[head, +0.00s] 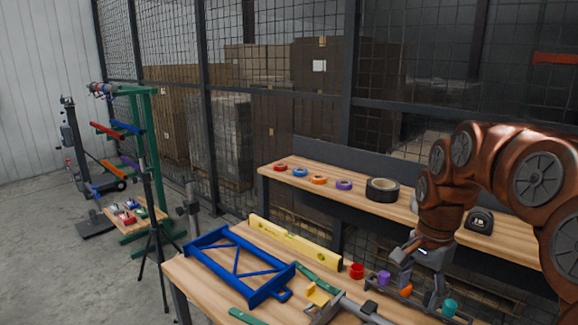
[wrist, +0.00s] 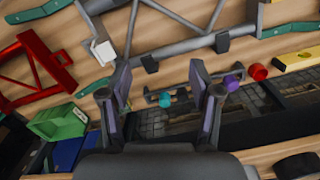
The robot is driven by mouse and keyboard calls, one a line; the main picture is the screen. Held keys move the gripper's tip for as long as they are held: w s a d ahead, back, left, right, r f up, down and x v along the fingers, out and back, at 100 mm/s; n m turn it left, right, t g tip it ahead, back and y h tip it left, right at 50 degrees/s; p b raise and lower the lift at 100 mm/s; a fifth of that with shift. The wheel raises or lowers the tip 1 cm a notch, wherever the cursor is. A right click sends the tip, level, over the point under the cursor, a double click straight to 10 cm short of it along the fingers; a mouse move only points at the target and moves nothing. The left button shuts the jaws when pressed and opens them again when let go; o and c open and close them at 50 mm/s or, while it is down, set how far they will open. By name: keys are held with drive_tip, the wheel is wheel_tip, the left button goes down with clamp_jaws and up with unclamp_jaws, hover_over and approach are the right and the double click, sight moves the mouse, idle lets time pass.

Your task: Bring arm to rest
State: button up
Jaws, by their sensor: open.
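My copper-coloured arm comes in from the right of the head view and bends down over the front workbench (head: 215,262). My gripper (head: 420,287) points down near the bench's back edge, by a row of small coloured cups. In the wrist view my gripper (wrist: 160,78) has its two fingers wide apart with nothing between them. Beyond the fingers lie a grey frame (wrist: 185,48) and a small teal cup (wrist: 165,99). The exact height of the fingertips above the bench is hard to tell.
A blue frame (head: 238,262), a yellow level (head: 295,242) and a red cup (head: 356,271) are on the front bench. The back bench holds tape rolls (head: 382,190) and a tape measure (head: 479,220). A red frame (wrist: 40,70) and green bin (wrist: 57,122) show in the wrist view.

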drive_tip(key=s+a+f+n, duration=0.2)
drive_tip(key=s+n, duration=0.2)
drive_tip(key=s, duration=0.5)
drive_tip(key=s+a+f+n+g+p, duration=0.1)
drive_tip(key=s+a+n, duration=0.2)
drive_tip(key=s, duration=0.5)
drive_tip(key=s+a+f+n+p, duration=0.1)
drive_tip(key=s+n, duration=0.3)
drive_tip(key=s, duration=0.5)
drive_tip(key=shift+s+a+f+n, duration=0.3)
drive_tip(key=shift+a+f, duration=0.4)
drive_tip(key=shift+f, duration=0.1)
drive_tip(key=shift+c, duration=0.3)
